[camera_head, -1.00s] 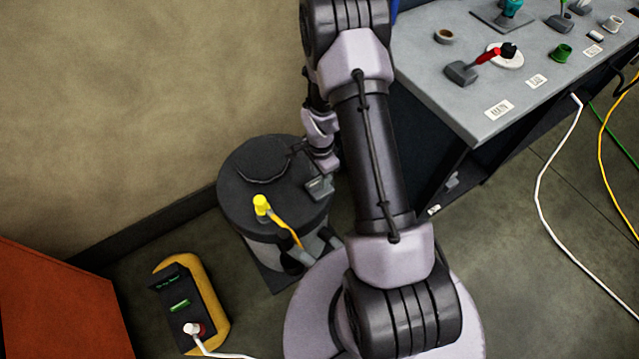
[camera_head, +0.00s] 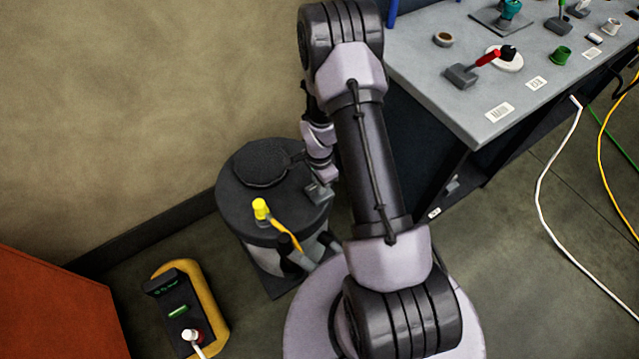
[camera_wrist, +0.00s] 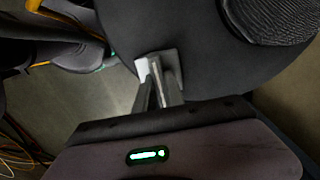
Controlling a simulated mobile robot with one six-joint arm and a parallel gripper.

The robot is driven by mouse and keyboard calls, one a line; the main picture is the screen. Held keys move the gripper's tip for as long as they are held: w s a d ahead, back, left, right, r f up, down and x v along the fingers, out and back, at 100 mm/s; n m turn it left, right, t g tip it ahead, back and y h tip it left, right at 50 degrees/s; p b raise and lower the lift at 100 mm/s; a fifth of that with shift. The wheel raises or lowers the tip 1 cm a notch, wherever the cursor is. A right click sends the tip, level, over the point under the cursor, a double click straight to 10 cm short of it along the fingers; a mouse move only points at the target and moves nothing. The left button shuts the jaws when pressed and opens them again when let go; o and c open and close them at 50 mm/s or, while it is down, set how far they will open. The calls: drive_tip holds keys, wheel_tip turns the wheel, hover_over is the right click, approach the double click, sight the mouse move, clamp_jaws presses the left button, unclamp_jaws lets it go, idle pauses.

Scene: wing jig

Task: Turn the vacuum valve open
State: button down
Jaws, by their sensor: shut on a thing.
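The black drum (camera_head: 232,205) stands on the floor near the wall, with a raised round disc (camera_head: 262,162) on its top. My gripper (camera_head: 318,196) is at the right side of the drum's top, pointing down. In the wrist view my gripper (camera_wrist: 162,78) has its narrow fingers close together on a small light grey piece (camera_wrist: 143,66) at the drum's edge. I take this piece to be the vacuum valve's handle; the fingers hide much of it, and its turn angle is unclear. The disc also shows in the wrist view (camera_wrist: 275,20).
A yellow plug (camera_head: 260,208) with a yellow cable stands on the drum's front. A yellow and black unit (camera_head: 215,305) with a white plug sits on the floor at left, by an orange panel (camera_head: 55,310). The grey workbench (camera_head: 440,95) with several fittings is at right.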

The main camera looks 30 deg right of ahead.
drive_tip(key=shift+n, duration=0.3)
drive_tip(key=n, duration=0.3)
drive_tip(key=shift+n+b, duration=0.35)
drive_tip(key=shift+n, duration=0.05)
drive_tip(key=n, duration=0.4)
drive_tip(key=shift+n, duration=0.3)
drive_tip(key=n, duration=0.4)
drive_tip(key=shift+n, duration=2.4)
drive_tip(key=c, duration=1.4)
unclamp_jaws()
drive_tip(key=shift+c, duration=0.2)
